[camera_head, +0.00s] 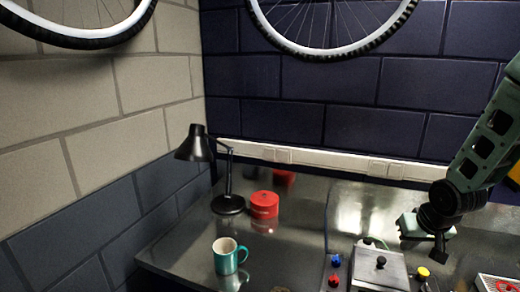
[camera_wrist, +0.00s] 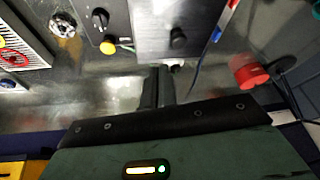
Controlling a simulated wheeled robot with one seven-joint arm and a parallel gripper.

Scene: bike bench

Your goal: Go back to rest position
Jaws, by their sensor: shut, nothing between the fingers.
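My gripper (camera_head: 440,246) hangs at the right of the head view, above the metal bench (camera_head: 180,248), with its fingers pointing down. In the wrist view its fingers (camera_wrist: 158,84) are together, with nothing between them. Below and left of it in the head view is a grey box with a black knob (camera_head: 381,270). The same box shows at the top of the wrist view (camera_wrist: 165,18). The gripper appears apart from the box.
A black desk lamp (camera_head: 230,204), a red round container (camera_head: 264,205) and a teal mug (camera_head: 226,257) stand on the bench's left part. Red, blue and yellow knobs (camera_head: 423,272) flank the box. Bike wheels (camera_head: 330,45) hang on the walls. Bench space around the mug is clear.

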